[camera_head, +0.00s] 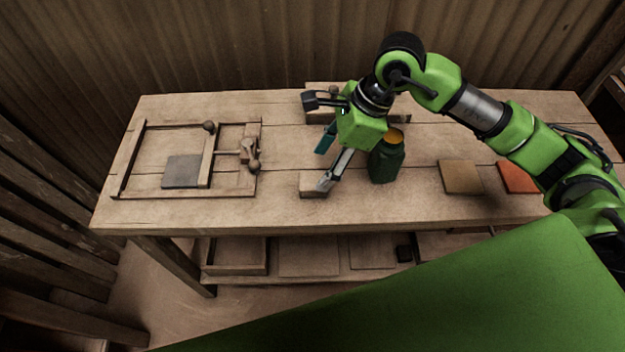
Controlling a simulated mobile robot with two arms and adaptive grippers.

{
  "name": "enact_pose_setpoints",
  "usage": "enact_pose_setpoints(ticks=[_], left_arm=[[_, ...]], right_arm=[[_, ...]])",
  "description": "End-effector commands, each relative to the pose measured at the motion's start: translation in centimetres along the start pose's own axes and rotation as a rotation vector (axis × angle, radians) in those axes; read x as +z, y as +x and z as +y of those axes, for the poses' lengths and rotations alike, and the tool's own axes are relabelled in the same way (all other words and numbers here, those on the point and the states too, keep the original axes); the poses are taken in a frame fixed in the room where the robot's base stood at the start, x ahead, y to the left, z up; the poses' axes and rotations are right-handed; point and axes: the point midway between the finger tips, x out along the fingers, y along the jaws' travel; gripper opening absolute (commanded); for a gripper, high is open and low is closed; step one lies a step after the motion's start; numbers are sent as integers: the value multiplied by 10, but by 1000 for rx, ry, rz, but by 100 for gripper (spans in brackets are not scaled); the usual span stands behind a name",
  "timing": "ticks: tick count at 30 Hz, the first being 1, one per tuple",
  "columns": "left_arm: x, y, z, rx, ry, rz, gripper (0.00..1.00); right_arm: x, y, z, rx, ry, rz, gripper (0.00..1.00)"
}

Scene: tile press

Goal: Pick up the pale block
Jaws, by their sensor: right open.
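The pale block (309,187) is a small light wooden block lying on the workbench near its front edge, left of the dark green jar. My right gripper (323,168) reaches down to it from the upper right, jaws open. One silver finger has its tip at the block's right end and covers part of it; whether it touches cannot be told. A dark teal part of the gripper is farther back, above the bench. Nothing shows between the jaws. My left gripper is not in view.
The green jar (386,165) with an orange top stands close to the right of my gripper. A wooden press frame (233,193) with a grey tile (183,171) lies at left. A tan tile (461,177) and an orange tile (517,177) lie at right.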

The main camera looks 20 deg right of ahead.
Motion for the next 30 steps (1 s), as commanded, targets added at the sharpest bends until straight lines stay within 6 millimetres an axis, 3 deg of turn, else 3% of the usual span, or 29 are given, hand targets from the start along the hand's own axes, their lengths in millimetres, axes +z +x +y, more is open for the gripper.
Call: enact_pose_setpoints(ticks=[5, 13, 18, 26, 30], left_arm=[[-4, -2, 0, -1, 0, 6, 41], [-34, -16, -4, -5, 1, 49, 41], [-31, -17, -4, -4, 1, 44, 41], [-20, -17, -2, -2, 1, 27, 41], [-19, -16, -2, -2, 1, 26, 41]], right_arm=[[0, 16, 0, 0, 1, 0, 56], [-2, 47, 2, 5, 2, 0, 56], [-3, 66, 0, 1, 0, -1, 56], [-3, 69, 0, -1, 0, -1, 56], [-3, 69, 0, -1, 0, -1, 19]])
